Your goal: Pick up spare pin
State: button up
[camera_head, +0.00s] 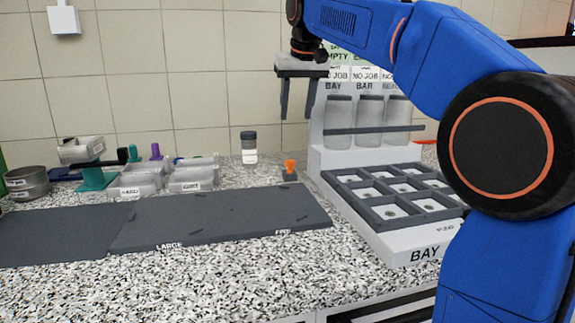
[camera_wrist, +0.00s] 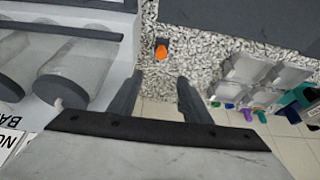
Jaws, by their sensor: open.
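A small orange pin (camera_head: 289,163), the likely spare pin, stands upright in a small grey block (camera_head: 289,176) on the speckled counter, between the dark mat and the bay unit. No label on it can be read. It also shows in the wrist view, above the middle (camera_wrist: 161,51). My gripper (camera_head: 298,114) is open and empty, fingers pointing down, well above the counter and above the pin in the head view. In the wrist view its fingertips (camera_wrist: 160,82) are apart, with the orange pin beyond the gap between them.
The white bay unit (camera_head: 390,247) with a dark compartment tray and several jars (camera_head: 369,120) stands close to the right. A dark mat (camera_head: 220,215) lies in front. Clear containers (camera_head: 192,178) and a dark-capped jar (camera_head: 249,150) stand at the back left.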

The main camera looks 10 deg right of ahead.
send_over(290, 161)
jog(key=s, duration=0.2)
notch_tip(290, 161, down, 10)
jog(key=f, duration=0.1)
jog(key=shift+x, duration=2.45)
jog(key=shift+s, duration=0.1)
jog(key=c, duration=1)
